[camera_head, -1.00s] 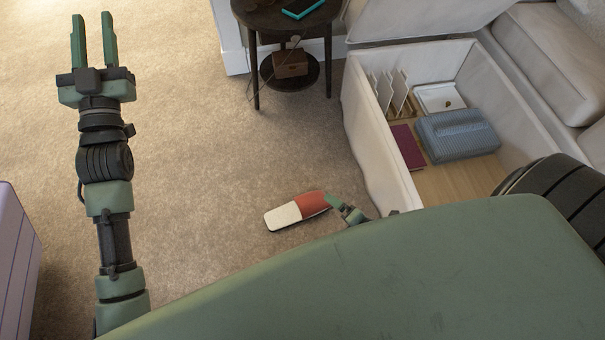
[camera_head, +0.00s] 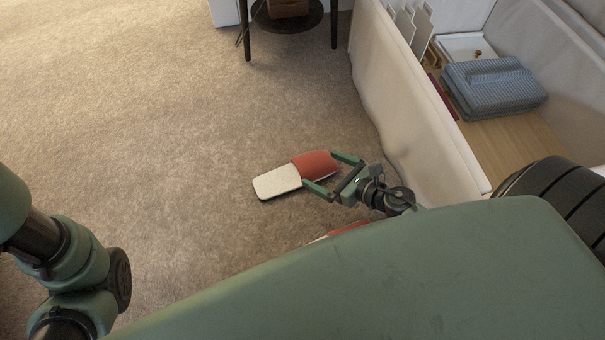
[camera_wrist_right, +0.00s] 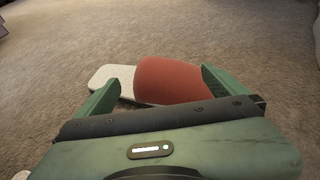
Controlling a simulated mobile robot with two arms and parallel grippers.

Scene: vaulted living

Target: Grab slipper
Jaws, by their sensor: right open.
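A slipper with a red upper and a pale sole (camera_head: 278,181) lies on the carpet in the middle of the head view. My right gripper (camera_head: 334,170) is open, with one finger at the slipper's near side and the other at its far side, around the red part. In the right wrist view the red upper (camera_wrist_right: 182,79) shows between the two open fingers (camera_wrist_right: 160,84), its pale sole out to the left. A second red piece (camera_head: 348,229), likely another slipper, is mostly hidden behind my green body. My left gripper is out of view; only arm links show at left.
A dark round side table (camera_head: 290,17) stands at the top. The carpet to the left is clear.

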